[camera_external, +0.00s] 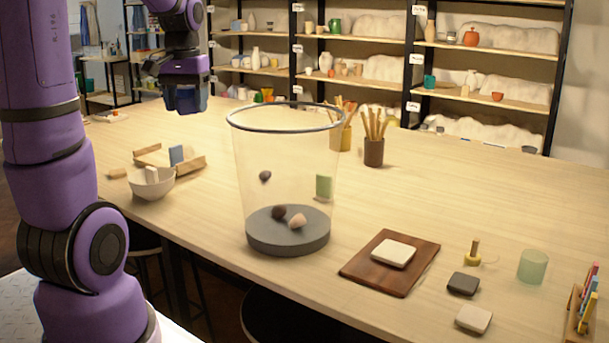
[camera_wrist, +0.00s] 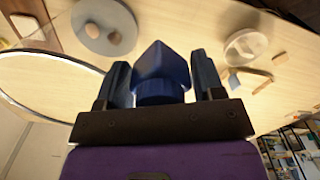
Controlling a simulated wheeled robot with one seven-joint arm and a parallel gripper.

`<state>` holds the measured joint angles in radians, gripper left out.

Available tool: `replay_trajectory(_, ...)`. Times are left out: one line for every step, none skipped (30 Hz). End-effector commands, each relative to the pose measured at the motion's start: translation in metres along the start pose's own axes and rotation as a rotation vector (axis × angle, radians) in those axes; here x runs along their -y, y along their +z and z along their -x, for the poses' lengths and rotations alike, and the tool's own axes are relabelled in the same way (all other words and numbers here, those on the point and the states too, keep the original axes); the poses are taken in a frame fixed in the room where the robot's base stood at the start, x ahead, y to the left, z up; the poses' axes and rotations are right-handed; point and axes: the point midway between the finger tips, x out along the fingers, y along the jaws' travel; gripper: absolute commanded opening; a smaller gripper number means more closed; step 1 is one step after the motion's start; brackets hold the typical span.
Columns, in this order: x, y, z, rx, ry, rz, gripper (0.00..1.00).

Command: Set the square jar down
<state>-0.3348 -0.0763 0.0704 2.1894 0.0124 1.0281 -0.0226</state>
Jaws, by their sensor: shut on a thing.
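My gripper (camera_external: 186,88) is up in the air over the back left part of the table (camera_external: 440,210). It is shut on the square jar (camera_external: 187,99), which looks dark blue. In the wrist view the jar (camera_wrist: 162,66) sits between the two dark fingers of my gripper (camera_wrist: 161,72), with a square body and a narrower round part nearer the palm. The jar is clear of the tabletop in the external view. The fingers partly hide it there.
A tall clear bin (camera_external: 285,120) with stones in it stands mid-table. A white bowl (camera_external: 152,187) and a wooden tray (camera_external: 192,168) lie left of it. Brush cups (camera_external: 373,153) stand behind. A dark wooden board (camera_external: 362,277) bears a white slab. The table's right rear is clear.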

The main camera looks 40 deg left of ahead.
Motion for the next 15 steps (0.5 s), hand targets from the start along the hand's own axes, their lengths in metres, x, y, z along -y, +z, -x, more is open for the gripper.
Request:
replay_trajectory(0.011, 0.005, 0.0, -0.001, 0.001, 0.022, 0.32)
replay_trajectory(0.016, 0.007, -0.001, -0.001, 0.002, 0.033, 0.32)
replay_trajectory(0.022, 0.01, -0.001, 0.0, 0.003, 0.046, 0.32)
replay_trajectory(0.027, 0.013, -0.002, 0.0, 0.003, 0.056, 0.32)
replay_trajectory(0.031, 0.015, -0.003, 0.0, 0.004, 0.064, 0.32)
replay_trajectory(0.037, 0.019, -0.003, 0.0, 0.005, 0.077, 0.32)
replay_trajectory(0.041, 0.021, -0.003, -0.001, 0.005, 0.086, 0.32)
replay_trajectory(0.045, 0.024, -0.004, 0.0, 0.006, 0.094, 0.32)
replay_trajectory(0.043, 0.023, -0.017, 0.006, 0.006, 0.089, 0.32)
replay_trajectory(0.043, 0.023, -0.024, 0.007, 0.006, 0.088, 0.32)
replay_trajectory(0.042, 0.023, -0.031, 0.007, 0.006, 0.088, 0.32)
replay_trajectory(0.042, 0.023, -0.041, 0.007, 0.006, 0.088, 0.32)
replay_trajectory(0.042, 0.023, -0.049, 0.007, 0.006, 0.088, 0.32)
replay_trajectory(0.042, 0.023, -0.057, 0.008, 0.006, 0.088, 0.32)
replay_trajectory(0.042, 0.023, -0.067, 0.007, 0.006, 0.088, 0.32)
